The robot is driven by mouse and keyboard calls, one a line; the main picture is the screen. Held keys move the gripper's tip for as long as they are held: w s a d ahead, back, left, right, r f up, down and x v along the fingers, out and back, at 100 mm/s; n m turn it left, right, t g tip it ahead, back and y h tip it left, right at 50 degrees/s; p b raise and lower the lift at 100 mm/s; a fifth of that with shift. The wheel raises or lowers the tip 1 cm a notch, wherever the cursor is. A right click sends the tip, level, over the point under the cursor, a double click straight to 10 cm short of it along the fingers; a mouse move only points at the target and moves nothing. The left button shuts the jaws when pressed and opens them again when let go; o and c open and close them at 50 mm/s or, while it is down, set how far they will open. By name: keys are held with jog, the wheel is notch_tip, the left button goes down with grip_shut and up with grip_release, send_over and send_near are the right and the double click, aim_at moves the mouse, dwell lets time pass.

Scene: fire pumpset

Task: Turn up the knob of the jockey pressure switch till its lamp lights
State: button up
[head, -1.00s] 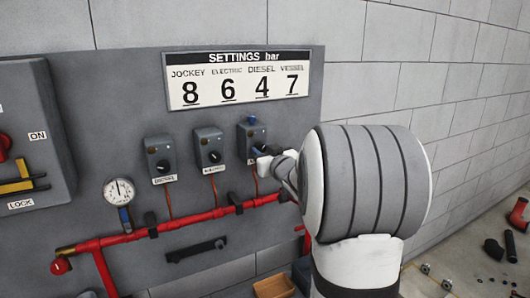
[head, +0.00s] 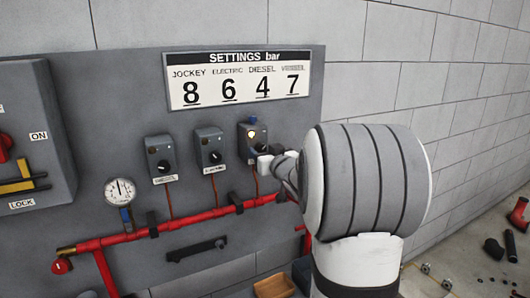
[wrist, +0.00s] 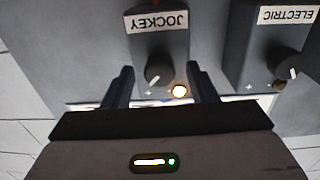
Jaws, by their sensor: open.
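The jockey pressure switch (head: 246,148) is the rightmost of three grey boxes on the panel, partly hidden by my gripper (head: 268,162) in the head view. In the wrist view, upside down, its JOCKEY label (wrist: 158,22) and black knob (wrist: 158,74) show, the knob with a white pointer mark. My gripper (wrist: 160,70) is open, one finger on each side of the knob, with visible gaps.
The electric switch (head: 209,146) stands just left, its lamp (wrist: 279,86) unlit. The diesel switch (head: 160,154) is further left. A settings sign (head: 238,78) hangs above, reading 8 for jockey. A red pipe (head: 180,224) and a gauge (head: 119,191) are below.

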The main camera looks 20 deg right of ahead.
jog(key=s+b, duration=0.1)
jog(key=s, duration=0.6)
jog(key=shift+s+b, duration=0.4)
dwell(0.6)
jog(key=s+a+f+g, duration=0.5)
jog(key=s+a, duration=0.1)
jog(key=s, duration=0.3)
jog(key=s+a+f+g, duration=0.4)
jog(key=s+a+f, duration=0.1)
jog(key=s, duration=0.4)
jog(key=s+a+f+g, duration=0.5)
jog(key=s+a+f, duration=0.1)
jog(key=s, duration=0.3)
jog(key=shift+a+g, duration=0.3)
jog(key=shift+a, duration=0.4)
